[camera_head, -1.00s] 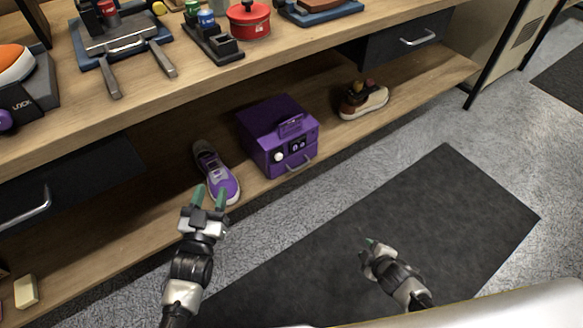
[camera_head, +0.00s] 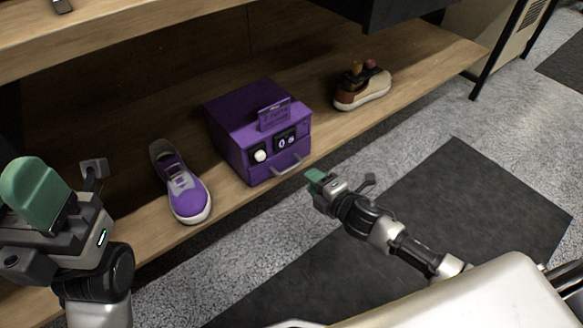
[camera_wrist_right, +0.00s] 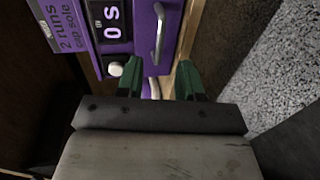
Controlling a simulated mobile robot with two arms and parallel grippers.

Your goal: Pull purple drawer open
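The purple box (camera_head: 240,125) stands on the lower shelf, with a dial, a display and a silver handle (camera_head: 285,165) low on its front. The drawer front looks closed. In the right wrist view the handle (camera_wrist_right: 158,35) lies beyond my fingertips, with a gap. My right gripper (camera_head: 317,178) is just right of and in front of the handle. Its green fingers stand apart and empty in the right wrist view (camera_wrist_right: 157,82). My left gripper (camera_head: 62,180) is large at the left of the head view, away from the box. Its finger gap is not clear.
A purple sneaker (camera_head: 183,190) stands left of the box on the lower shelf (camera_head: 225,205). A brown and cream shoe (camera_head: 362,88) stands to its right. The upper shelf (camera_head: 120,30) overhangs behind. The floor and dark mat (camera_head: 440,215) in front are clear.

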